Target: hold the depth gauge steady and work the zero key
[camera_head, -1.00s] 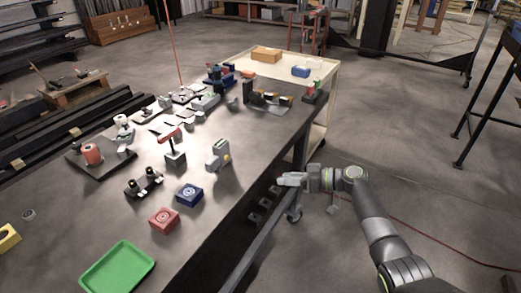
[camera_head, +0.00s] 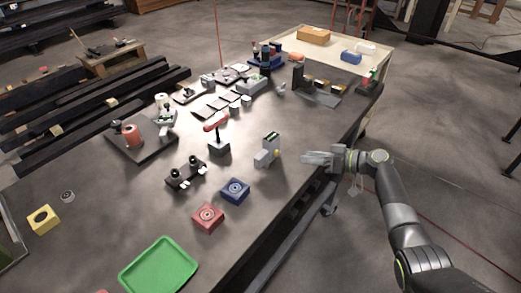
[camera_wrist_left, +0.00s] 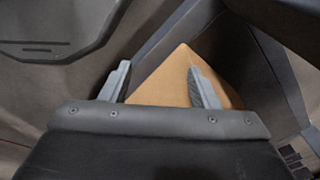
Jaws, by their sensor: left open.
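A small grey upright device with a dark display on top and a yellow spot on its side, which looks like the depth gauge (camera_head: 268,149), stands on the dark table near its right edge. Its zero key is too small to make out. My right gripper (camera_head: 308,158) is to the right of the gauge, apart from it, near the table edge; its fingers are seen edge-on and their gap is unclear. My left gripper (camera_wrist_left: 161,84) shows only in the left wrist view, with its fingers apart and nothing between them; a tan surface (camera_wrist_left: 165,85) lies beyond.
On the dark table (camera_head: 120,225), a blue block (camera_head: 235,190), a red block (camera_head: 208,217) and a black fixture (camera_head: 184,173) stand near the gauge. A green tray (camera_head: 158,267) lies at the front. A cream cart (camera_head: 375,60) stands behind the table.

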